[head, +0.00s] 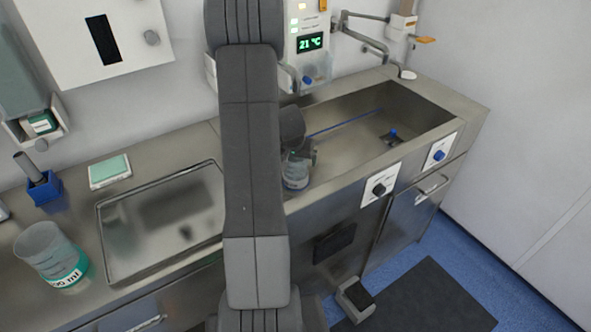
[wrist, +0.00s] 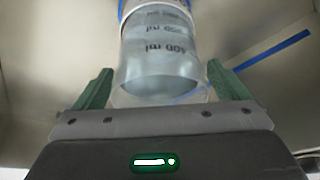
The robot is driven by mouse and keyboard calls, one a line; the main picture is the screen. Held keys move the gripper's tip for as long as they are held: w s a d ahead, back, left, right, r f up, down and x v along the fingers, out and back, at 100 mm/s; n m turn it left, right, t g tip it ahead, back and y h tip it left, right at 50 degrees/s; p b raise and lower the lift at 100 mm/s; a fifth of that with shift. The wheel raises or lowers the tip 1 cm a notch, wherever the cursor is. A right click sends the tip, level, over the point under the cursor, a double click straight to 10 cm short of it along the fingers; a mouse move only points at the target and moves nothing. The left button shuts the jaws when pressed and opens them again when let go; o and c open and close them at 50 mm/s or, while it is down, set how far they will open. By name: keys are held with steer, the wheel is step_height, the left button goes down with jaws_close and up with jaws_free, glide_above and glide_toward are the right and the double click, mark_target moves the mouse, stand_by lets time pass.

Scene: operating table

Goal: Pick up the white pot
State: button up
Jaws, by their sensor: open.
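A pale, see-through pot with printed ml marks (head: 296,172) stands on the steel counter at the sink's left end, partly hidden by my arm. It also shows in the wrist view (wrist: 160,55), where it has a white and blue band at its top edge. My gripper (wrist: 160,72) is open, with its green fingers on either side of the pot. Gaps seem to show beside the pot, and I cannot tell whether either finger touches it. In the head view, my gripper (head: 300,150) is mostly hidden behind my arm. No plainly opaque white pot shows.
A steel tray (head: 110,240), a cloudy beaker with a teal label (head: 45,245), a blue holder (head: 40,190) and a pale green pad (head: 109,171) sit on the left. The sink basin (head: 425,105) with a blue rod (head: 345,122) is on the right.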

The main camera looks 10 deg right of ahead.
steer(key=c, duration=1.2)
steer(key=shift+o, duration=0.2)
steer(key=shift+r, duration=0.2)
